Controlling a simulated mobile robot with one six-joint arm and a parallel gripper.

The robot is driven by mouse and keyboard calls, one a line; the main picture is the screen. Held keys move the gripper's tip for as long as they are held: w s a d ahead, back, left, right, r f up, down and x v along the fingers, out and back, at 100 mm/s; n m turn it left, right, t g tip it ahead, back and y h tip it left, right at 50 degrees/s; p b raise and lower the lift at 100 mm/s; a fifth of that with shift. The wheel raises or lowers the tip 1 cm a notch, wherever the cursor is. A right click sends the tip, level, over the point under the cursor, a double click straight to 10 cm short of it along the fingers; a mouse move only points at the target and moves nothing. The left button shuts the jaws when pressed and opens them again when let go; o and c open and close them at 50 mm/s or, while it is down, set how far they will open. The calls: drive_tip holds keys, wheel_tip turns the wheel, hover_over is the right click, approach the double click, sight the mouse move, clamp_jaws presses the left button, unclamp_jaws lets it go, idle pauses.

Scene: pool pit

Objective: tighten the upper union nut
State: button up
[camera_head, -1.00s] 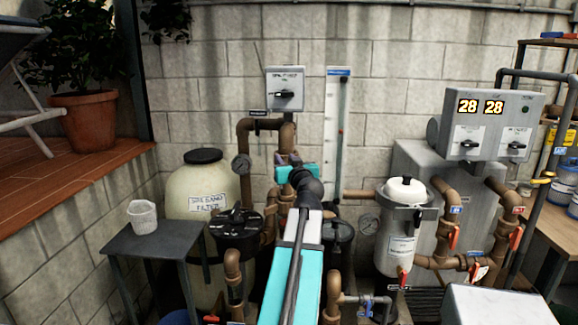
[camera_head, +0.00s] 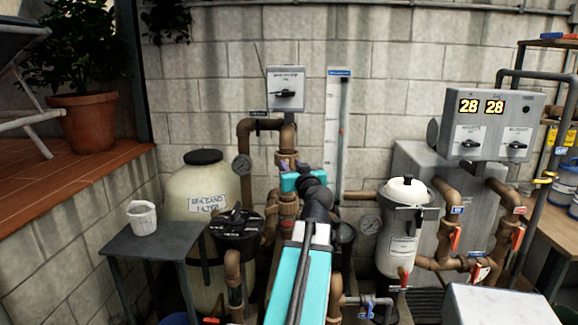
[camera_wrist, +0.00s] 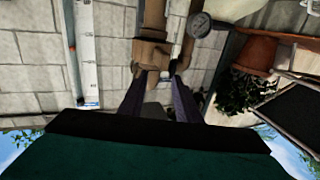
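The upper union nut (camera_wrist: 151,55) is a brown ribbed fitting on a brown vertical pipe, just ahead of my gripper in the wrist view. In the head view, brown fitting (camera_head: 287,155) shows just above my gripper (camera_head: 289,166), at the wall pipes. In the wrist view my gripper's (camera_wrist: 158,80) two dark purple fingers stand apart, one toward each side of the nut. I cannot tell whether they touch it. The teal wrist body hides part of the pipework behind it. A lower brown fitting (camera_head: 286,205) shows below the gripper.
A switch box (camera_head: 285,90) hangs above.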

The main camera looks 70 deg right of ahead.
drive_tip(key=b+v, duration=0.8)
drive_tip(key=shift+s+a, duration=0.2)
drive_tip(key=shift+s, duration=0.05)
idle(0.4)
